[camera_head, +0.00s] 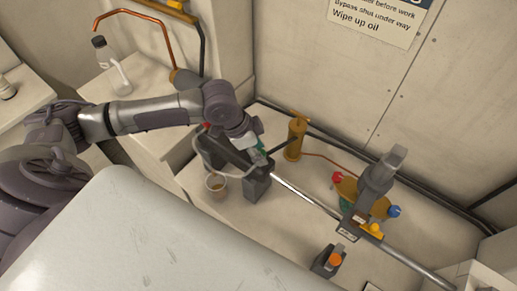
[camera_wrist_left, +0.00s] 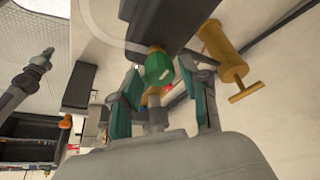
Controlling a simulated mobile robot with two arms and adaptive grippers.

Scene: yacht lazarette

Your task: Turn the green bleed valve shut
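The green bleed valve (camera_wrist_left: 158,68) shows in the left wrist view as a green knob with a brass collar, beneath a dark block. My left gripper (camera_wrist_left: 166,92) is open, with one finger on each side of the valve. There looks to be a gap between the valve and the right-hand finger; whether the left-hand finger touches it I cannot tell. In the head view my left gripper (camera_head: 257,146) is at the dark end block (camera_head: 257,182) of the steel ram, and the valve is mostly hidden there.
A brass pump (camera_head: 296,140) with a T-handle stands close beside the block. A clear cup (camera_head: 216,186) sits below it. A steel rod (camera_head: 305,194) runs right to a grey upright arm (camera_head: 377,180), near red (camera_head: 338,177) and blue (camera_head: 394,211) knobs. A bottle (camera_head: 110,62) stands at the left.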

